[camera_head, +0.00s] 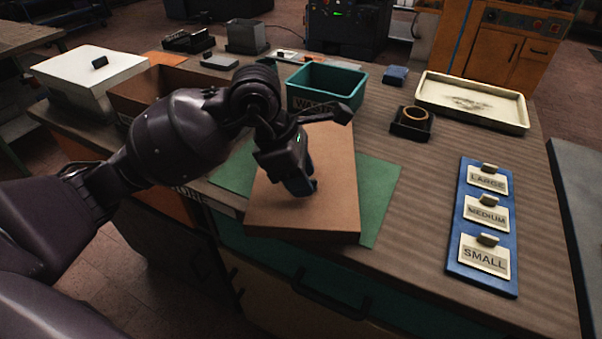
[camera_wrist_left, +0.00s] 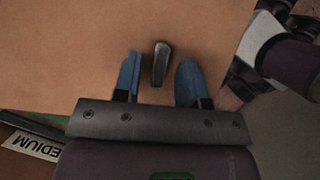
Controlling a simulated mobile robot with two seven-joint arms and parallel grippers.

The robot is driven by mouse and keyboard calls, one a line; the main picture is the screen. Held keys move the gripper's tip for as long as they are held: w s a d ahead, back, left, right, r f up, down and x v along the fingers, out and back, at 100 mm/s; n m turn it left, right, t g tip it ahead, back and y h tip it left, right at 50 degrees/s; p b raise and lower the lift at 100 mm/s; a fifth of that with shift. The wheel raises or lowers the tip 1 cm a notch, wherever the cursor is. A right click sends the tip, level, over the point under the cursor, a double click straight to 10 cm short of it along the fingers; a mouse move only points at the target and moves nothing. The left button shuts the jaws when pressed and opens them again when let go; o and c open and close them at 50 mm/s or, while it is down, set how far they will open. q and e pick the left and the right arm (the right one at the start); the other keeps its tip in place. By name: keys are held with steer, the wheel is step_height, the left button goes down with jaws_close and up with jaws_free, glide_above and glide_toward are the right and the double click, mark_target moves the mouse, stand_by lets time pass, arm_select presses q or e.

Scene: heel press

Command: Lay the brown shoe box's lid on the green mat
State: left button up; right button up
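The brown lid (camera_head: 335,195) lies flat over the green mat (camera_head: 378,190), covering most of it; mat shows at the left and right. The lid's near edge reaches the table's front edge. My left gripper (camera_head: 303,187) is low over the lid. In the left wrist view my left gripper (camera_wrist_left: 158,82) is open, with blue fingers on either side of the lid's small grey knob (camera_wrist_left: 160,63) and gaps to both. The brown shoe box (camera_head: 150,88) stands open at the left, partly hidden by my left arm. My right gripper is not in view.
A teal waste bin (camera_head: 325,82) stands just behind the lid. A white shoe box (camera_head: 90,72) is at far left. At right are a dark block with a ring (camera_head: 412,122), a cream tray (camera_head: 470,100) and a blue size board (camera_head: 482,228). Bare table lies between mat and board.

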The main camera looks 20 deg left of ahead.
arm_select(q)
steer(key=shift+a+r, duration=0.1)
steer(key=shift+r, duration=0.35)
steer(key=p+v, duration=0.2)
steer(key=v, duration=0.9)
steer(key=shift+r, duration=0.15)
steer(key=shift+a, duration=0.1)
